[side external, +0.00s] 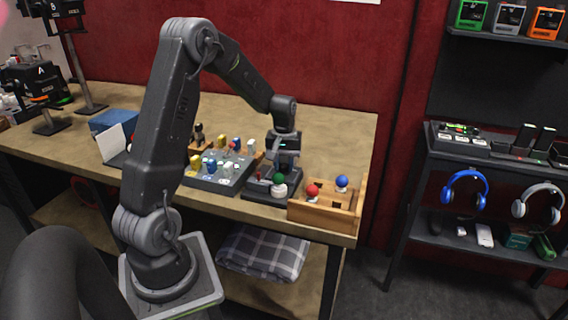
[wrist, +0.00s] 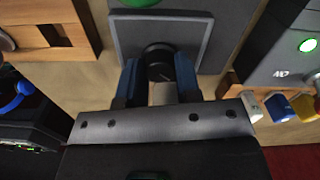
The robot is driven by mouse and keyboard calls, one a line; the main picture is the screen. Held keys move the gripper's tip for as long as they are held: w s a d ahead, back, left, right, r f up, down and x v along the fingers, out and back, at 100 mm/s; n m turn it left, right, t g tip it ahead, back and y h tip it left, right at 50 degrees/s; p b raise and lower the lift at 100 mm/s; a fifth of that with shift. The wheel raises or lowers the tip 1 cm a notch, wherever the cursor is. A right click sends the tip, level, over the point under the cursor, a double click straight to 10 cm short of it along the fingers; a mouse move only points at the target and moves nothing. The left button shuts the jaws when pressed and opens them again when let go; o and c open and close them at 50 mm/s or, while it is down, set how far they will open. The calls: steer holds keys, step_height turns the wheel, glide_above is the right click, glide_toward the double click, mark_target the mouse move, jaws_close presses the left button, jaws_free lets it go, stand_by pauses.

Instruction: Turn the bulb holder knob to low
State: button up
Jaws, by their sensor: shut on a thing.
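The bulb holder is a dark box (side external: 256,187) near the front edge of the bench, with a green ball (side external: 279,178) and a pale round part at its front. In the wrist view its flat grey panel (wrist: 195,37) has a dark border. A round black knob (wrist: 158,50) stands on that panel. My gripper (wrist: 158,70) is shut on the knob, one blue-grey finger on each side. It also shows from the side (side external: 285,163), reaching down over the back of the box. The fingers hide part of the knob, and I cannot read its setting.
A wooden box (side external: 322,212) with red and blue balls stands close on the right. A grey panel with several coloured knobs (side external: 215,170) is close on the left. A wooden rack (wrist: 292,108) with coloured pieces is also near.

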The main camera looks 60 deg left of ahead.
mark_target(284, 165)
steer(key=m, duration=0.5)
steer(key=shift+m, duration=2.3)
steer(key=o, duration=0.9)
steer(key=shift+o, duration=0.2)
steer(key=shift+r, duration=0.1)
step_height(284, 165, up, 14)
